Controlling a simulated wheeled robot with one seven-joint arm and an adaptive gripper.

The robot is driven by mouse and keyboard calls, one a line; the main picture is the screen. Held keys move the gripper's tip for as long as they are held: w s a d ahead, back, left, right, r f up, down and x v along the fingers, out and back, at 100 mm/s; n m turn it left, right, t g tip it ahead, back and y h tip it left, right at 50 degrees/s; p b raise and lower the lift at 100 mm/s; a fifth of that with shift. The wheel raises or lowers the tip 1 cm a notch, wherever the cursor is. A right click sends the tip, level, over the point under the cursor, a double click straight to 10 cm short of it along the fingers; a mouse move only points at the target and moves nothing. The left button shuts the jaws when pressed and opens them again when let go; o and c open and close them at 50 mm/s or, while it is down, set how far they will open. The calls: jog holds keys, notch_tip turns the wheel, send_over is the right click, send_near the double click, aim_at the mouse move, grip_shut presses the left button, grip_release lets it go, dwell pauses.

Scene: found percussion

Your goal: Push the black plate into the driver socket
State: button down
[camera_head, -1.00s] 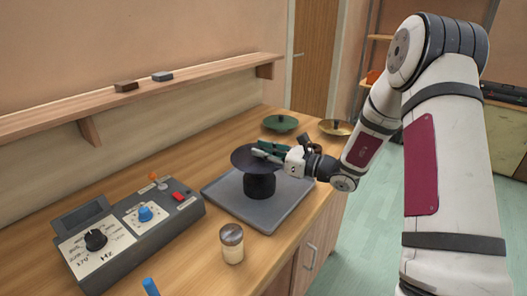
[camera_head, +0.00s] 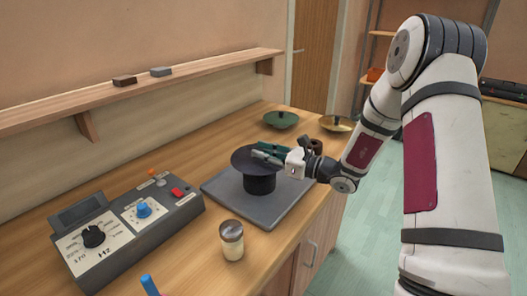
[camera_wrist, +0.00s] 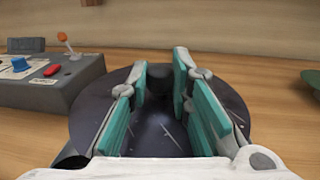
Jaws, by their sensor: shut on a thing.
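The black plate (camera_head: 243,159) is a wide dark disc over the top of the black cylindrical driver (camera_head: 259,184), which stands on a grey slab (camera_head: 222,193). The plate hides the socket, so I cannot tell how far the plate sits in it. My gripper (camera_head: 262,152) reaches in from the right above the plate. In the wrist view, the green-padded fingers of my gripper (camera_wrist: 162,88) are on either side of the dark knob at the middle of the black plate (camera_wrist: 92,112). They are shut on the plate, though the exact contact is hard to see.
A grey control box (camera_head: 130,235) with knobs stands at the left. A lidded jar (camera_head: 231,243) stands in front of the slab. A green dish (camera_head: 281,120) and a brass dish (camera_head: 336,124) lie behind. A wall shelf (camera_head: 140,92) runs along the back.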

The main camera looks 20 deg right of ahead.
jog(key=shift+f, duration=0.55)
jog(key=c, duration=1.4)
grip_release()
jog(key=shift+o, duration=0.2)
jog(key=v, duration=1.2)
jog(key=shift+d, duration=0.1)
